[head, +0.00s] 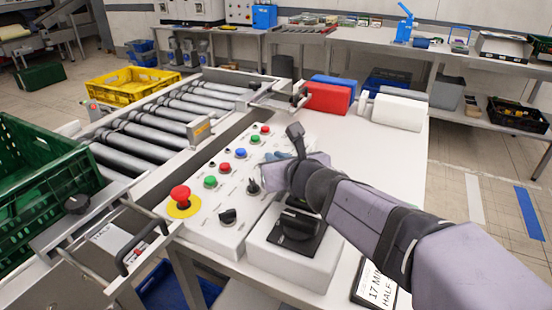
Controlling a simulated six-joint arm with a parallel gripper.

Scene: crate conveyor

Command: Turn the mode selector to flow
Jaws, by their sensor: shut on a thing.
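The white control panel (217,240) carries several coloured buttons and black knobs. My gripper (273,163) reaches over the panel's right side from the lower right, its fingers low at the panel face. It is shut on what seems to be a black selector knob, mostly hidden by the fingers and wrist. Another small black knob (253,186) shows just left of the gripper, and a larger black knob (228,216) sits nearer the front. The labels are too small to read, so I cannot tell which knob is the mode selector or where it points.
A red emergency button (180,196) stands on the panel's left. A large black rotary switch (298,230) is on a white box under my arm. The roller conveyor (150,137), green crate (45,165) and yellow crate (134,86) lie left. Red (328,97) and white (398,111) blocks stand behind.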

